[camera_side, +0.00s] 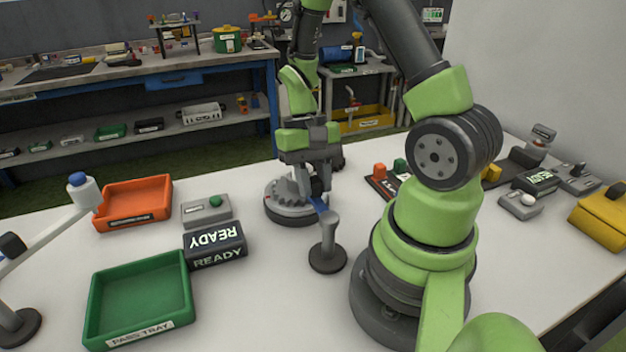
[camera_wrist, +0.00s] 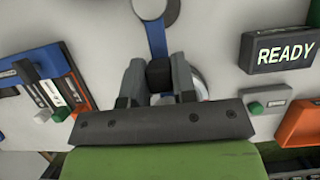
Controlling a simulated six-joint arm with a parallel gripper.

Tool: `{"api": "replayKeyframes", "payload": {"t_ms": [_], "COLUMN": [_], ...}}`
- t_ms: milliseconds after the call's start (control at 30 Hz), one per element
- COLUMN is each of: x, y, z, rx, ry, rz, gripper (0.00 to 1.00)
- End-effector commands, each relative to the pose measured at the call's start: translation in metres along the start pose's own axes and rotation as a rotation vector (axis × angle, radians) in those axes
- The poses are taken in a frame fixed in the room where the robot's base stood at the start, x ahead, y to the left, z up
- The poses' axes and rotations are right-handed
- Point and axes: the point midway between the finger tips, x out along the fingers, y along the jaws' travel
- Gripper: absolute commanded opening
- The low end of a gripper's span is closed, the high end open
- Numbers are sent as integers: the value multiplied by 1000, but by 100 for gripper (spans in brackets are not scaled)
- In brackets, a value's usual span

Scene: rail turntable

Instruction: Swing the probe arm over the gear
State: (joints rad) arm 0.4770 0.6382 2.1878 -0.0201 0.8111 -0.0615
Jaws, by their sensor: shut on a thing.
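The probe arm is a blue bar (camera_side: 318,204) on a grey post (camera_side: 328,240) with a dark round base. In the wrist view the blue bar (camera_wrist: 157,38) runs from the post down to a black end piece (camera_wrist: 159,72). My gripper (camera_side: 315,188) is shut on that end piece, with one finger on each side of it. The grey toothed gear (camera_side: 283,194) sits on a round turntable (camera_side: 290,217), just left of and behind the post. My gripper is at the gear's right side and hides part of it. In the wrist view the gear is mostly hidden behind my gripper.
A dark READY box (camera_side: 215,245), a grey box with a green button (camera_side: 206,210), an orange tray (camera_side: 133,220) and a green tray (camera_side: 140,335) stand left. A dark rack with coloured blocks (camera_side: 381,188) is right of the gear. White tabletop is clear around the post.

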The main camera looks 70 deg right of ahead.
Motion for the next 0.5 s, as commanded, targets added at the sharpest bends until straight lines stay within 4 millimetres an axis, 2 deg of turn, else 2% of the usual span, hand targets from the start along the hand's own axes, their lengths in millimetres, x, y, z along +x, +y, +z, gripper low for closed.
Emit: {"api": "replayKeyframes", "payload": {"t_ms": [233, 267, 333, 367, 500], "x": [0, 0, 0, 0, 0], "y": [2, 2, 2, 2, 1], "z": [0, 0, 0, 0, 0], "rx": [10, 10, 8, 8, 6], "ry": [-3, -3, -3, -3, -2], "rz": [1, 1, 1, 1, 1], "gripper": [0, 30, 46, 51, 51]}}
